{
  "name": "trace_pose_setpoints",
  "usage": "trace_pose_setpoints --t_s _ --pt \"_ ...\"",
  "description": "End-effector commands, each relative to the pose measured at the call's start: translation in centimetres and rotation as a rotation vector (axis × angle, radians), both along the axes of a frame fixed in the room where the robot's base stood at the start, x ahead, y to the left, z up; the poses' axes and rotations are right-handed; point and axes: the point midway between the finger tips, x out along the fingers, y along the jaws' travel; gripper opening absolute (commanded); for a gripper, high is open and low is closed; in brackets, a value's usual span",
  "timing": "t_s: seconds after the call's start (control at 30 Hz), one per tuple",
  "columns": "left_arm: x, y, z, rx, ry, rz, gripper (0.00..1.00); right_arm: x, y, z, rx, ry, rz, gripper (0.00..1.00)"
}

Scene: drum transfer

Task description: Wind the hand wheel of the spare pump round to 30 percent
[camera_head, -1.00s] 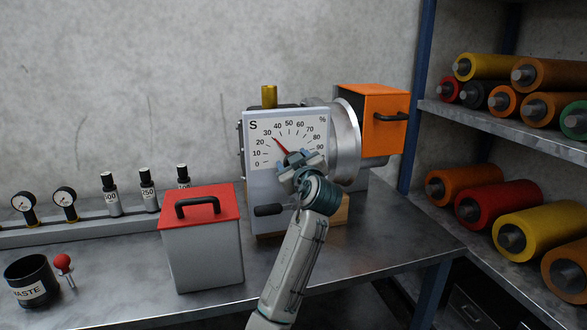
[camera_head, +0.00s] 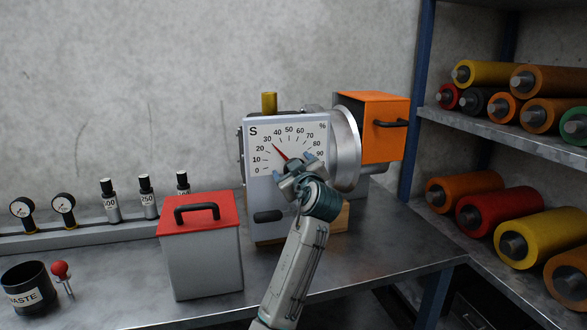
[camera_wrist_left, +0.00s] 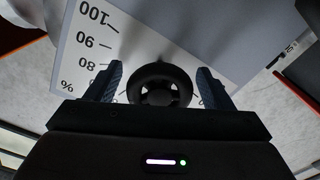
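The spare pump's white dial plate (camera_head: 262,183), marked S and %, faces me on the bench. Its red needle (camera_head: 281,152) points at about 30. The dark hand wheel (camera_wrist_left: 160,85) sits at the plate's middle and shows whole in the left wrist view; in the head view it is mostly hidden by my gripper. My left gripper (camera_head: 296,168) is at the wheel. In the left wrist view its two blue-grey fingers stand open on either side of the wheel, with a gap on each side. My right gripper is not in view.
A grey box with a red lid (camera_head: 203,255) stands left of the pump. A waste cup (camera_head: 28,288) and a red-knobbed pin (camera_head: 61,271) are farther left. An orange box (camera_head: 368,135) is at the pump's right. A shelf (camera_head: 500,137) with coloured drums stands at the right.

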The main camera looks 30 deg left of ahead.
Motion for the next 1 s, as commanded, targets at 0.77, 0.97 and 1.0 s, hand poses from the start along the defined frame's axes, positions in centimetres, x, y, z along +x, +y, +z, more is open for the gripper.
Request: trace_pose_setpoints --t_s 0.77,0.97,1.0 --pt "-6.0 -7.2 -0.2 -0.003 0.000 -0.002 0.75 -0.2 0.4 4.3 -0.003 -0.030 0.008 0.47" --pt "-6.9 -8.1 -0.1 -0.001 0.001 0.000 0.75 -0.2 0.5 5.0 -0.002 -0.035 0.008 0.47" --pt "-7.0 -8.2 -0.1 0.000 0.000 0.000 0.75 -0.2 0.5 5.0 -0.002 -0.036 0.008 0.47"
